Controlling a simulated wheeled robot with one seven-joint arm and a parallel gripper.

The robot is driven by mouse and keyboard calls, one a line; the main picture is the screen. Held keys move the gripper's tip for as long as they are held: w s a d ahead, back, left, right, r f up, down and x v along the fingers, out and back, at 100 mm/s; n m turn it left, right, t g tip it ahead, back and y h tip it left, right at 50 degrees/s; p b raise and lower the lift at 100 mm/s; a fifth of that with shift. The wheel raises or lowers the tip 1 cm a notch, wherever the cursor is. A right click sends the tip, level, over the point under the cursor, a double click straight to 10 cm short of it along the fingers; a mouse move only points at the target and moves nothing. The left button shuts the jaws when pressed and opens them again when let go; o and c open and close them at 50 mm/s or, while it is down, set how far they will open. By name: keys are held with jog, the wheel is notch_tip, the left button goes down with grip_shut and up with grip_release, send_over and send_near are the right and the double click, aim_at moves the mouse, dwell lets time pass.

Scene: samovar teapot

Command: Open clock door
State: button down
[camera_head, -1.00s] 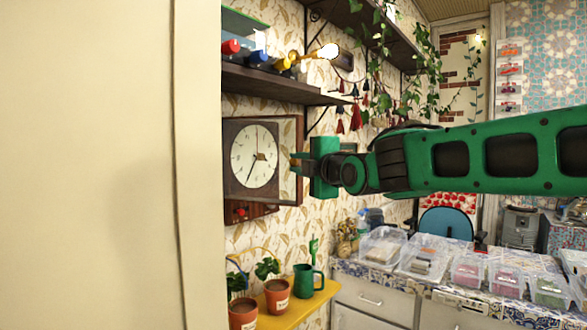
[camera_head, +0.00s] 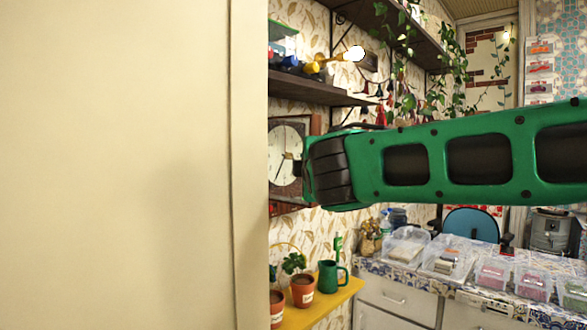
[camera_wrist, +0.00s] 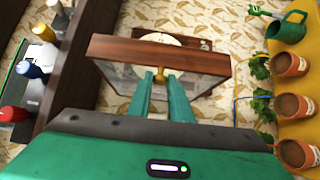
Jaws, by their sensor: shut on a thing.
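The wall clock (camera_head: 284,152) has a white round dial and a dark wooden case. In the head view, the pale surface at left cuts off its left side and my arm covers part of its right. In the wrist view, the clock door (camera_wrist: 118,50) shows as a brown wooden frame with glass. It stands out from the case at an angle, with part of the white dial (camera_wrist: 160,38) visible beyond its edge. My gripper (camera_wrist: 161,80) has its teal fingers shut on the small gold knob (camera_wrist: 161,73) of the door. My arm hides the gripper in the head view.
A large pale panel (camera_head: 120,165) fills the left. A dark shelf (camera_head: 315,90) with bottles runs above the clock. A yellow shelf (camera_head: 330,303) with potted plants and a green watering can (camera_head: 332,277) lies below. A counter with clear bins (camera_head: 448,259) stands at right.

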jog(key=shift+s+a+f, duration=0.1)
jog(key=shift+a+f, duration=0.15)
jog(key=shift+f, duration=0.05)
jog(key=c, duration=1.6)
grip_release()
jog(key=shift+c, duration=0.2)
jog(key=shift+d+r, duration=0.1)
jog(key=shift+r, duration=0.05)
jog(key=s, duration=1)
jog(key=shift+s+d, duration=0.2)
jog(key=shift+s, duration=0.1)
